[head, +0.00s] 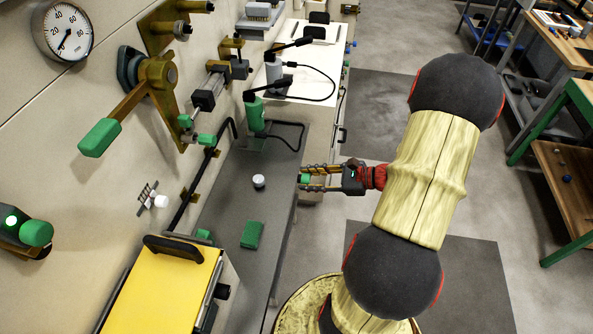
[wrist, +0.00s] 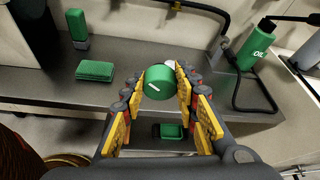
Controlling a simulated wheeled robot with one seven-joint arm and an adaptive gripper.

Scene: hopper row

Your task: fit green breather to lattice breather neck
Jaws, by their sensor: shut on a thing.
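The green breather (wrist: 159,83) is a round green cap with a white mark on its face. My gripper (wrist: 161,86) is shut on it, one yellow-padded finger on each side. In the head view my gripper (head: 303,178) holds the green breather (head: 306,178) over the right edge of the grey bench. A lattice piece (head: 147,192) with a white round stub (head: 161,201) sticks out from the wall at left, apart from my gripper; it looks like the lattice breather neck. It cannot be made out in the wrist view.
A white-topped cap (head: 258,181) and a green block (head: 252,235) lie on the grey bench (head: 222,214). A green oil can (head: 254,112) stands at its back. A black pipe (head: 193,190) and a green-handled lever (head: 99,138) project from the wall. A yellow-topped box (head: 165,285) stands in front.

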